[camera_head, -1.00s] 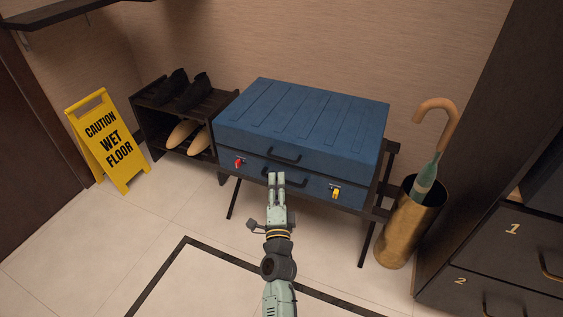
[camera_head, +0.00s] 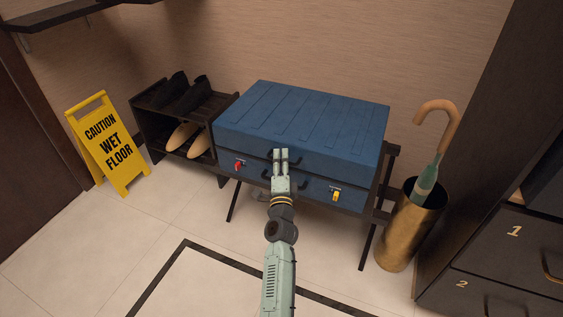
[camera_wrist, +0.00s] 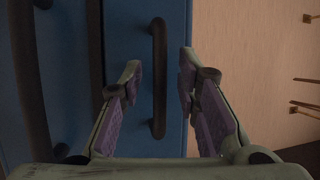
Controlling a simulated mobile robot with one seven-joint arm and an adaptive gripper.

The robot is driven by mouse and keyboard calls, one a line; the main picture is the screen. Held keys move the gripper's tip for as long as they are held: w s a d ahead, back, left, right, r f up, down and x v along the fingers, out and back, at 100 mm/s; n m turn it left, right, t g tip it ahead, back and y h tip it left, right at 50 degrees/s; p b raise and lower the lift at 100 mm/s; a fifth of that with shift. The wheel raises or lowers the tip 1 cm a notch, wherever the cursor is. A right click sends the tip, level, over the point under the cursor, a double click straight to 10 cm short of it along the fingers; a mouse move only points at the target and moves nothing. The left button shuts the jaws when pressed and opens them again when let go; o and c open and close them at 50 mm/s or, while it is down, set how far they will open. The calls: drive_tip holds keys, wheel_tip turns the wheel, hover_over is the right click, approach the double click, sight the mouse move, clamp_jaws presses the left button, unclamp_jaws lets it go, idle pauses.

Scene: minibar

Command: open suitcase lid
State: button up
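The blue suitcase (camera_head: 300,118) lies closed on a dark stand, its lid on top and its front facing me. A red latch (camera_head: 239,165) is on the left of the front and a yellow latch (camera_head: 336,194) on the right. The black lid handle (camera_head: 296,161) is on the upper half; a second handle sits below, mostly hidden behind my gripper. My gripper (camera_head: 281,152) is in front of the lid handle. In the wrist view my gripper (camera_wrist: 160,75) is open, with the lid handle (camera_wrist: 158,80) between its fingers. I cannot tell whether they touch it.
A shoe rack (camera_head: 150,125) stands left of the suitcase, and a yellow wet-floor sign (camera_head: 108,143) further left. A brass umbrella holder (camera_head: 408,228) with an umbrella (camera_head: 428,180) stands at right, beside dark numbered drawers (camera_head: 500,245). The floor in front is clear.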

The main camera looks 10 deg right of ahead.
clamp_jaws()
idle(0.3)
idle(0.6)
